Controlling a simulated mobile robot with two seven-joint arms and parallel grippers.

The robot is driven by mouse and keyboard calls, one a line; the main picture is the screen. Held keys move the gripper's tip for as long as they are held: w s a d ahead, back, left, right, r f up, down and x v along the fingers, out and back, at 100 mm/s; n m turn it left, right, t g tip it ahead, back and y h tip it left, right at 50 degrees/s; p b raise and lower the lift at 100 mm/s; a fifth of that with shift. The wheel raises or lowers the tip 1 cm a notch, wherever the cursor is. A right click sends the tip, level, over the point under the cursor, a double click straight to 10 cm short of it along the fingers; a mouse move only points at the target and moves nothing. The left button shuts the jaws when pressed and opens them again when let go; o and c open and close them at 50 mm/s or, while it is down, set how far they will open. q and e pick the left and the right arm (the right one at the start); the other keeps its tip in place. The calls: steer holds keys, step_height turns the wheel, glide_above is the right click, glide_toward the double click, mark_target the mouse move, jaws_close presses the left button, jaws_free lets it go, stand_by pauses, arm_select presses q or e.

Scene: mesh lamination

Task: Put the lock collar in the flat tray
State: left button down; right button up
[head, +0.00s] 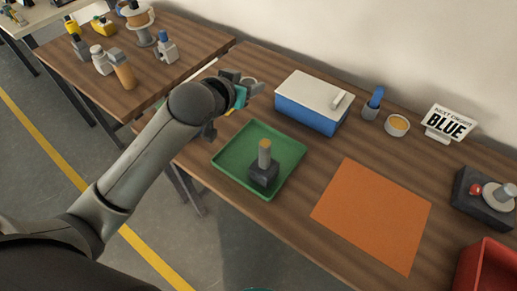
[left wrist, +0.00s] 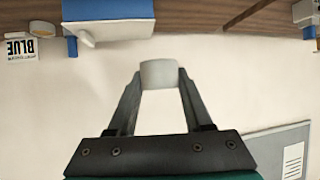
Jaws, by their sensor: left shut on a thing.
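My left gripper (head: 250,88) is raised over the far left part of the table, beyond the green flat tray (head: 222,172). It is shut on a pale grey ring-like piece, the lock collar (left wrist: 159,74), held between the fingertips in the left wrist view. The collar is partly hidden by the gripper in the head view. The flat tray holds a dark block with a grey upright post and orange top (head: 264,165). My right gripper is not in view.
A blue box with a white lid (head: 312,102) stands right of the left gripper. An orange mat (head: 373,215), blue-handled cup (head: 372,104), small bowl (head: 397,125), BLUE sign (head: 447,123), button box (head: 484,197) and red bin (head: 487,270) lie further right. A second table stands left.

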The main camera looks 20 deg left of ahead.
arm_select(q)
steer(key=b, duration=0.4)
glide_above(251, 144)
step_height(251, 144, down, 15)
steer(key=shift+s+a+f, duration=0.1)
steer(key=shift+f+b, duration=0.65)
steer(key=shift+f, duration=1.65)
steer(key=shift+f, duration=0.2)
steer(key=c, duration=0.6)
jaws_free()
steer(key=shift+r, duration=0.15)
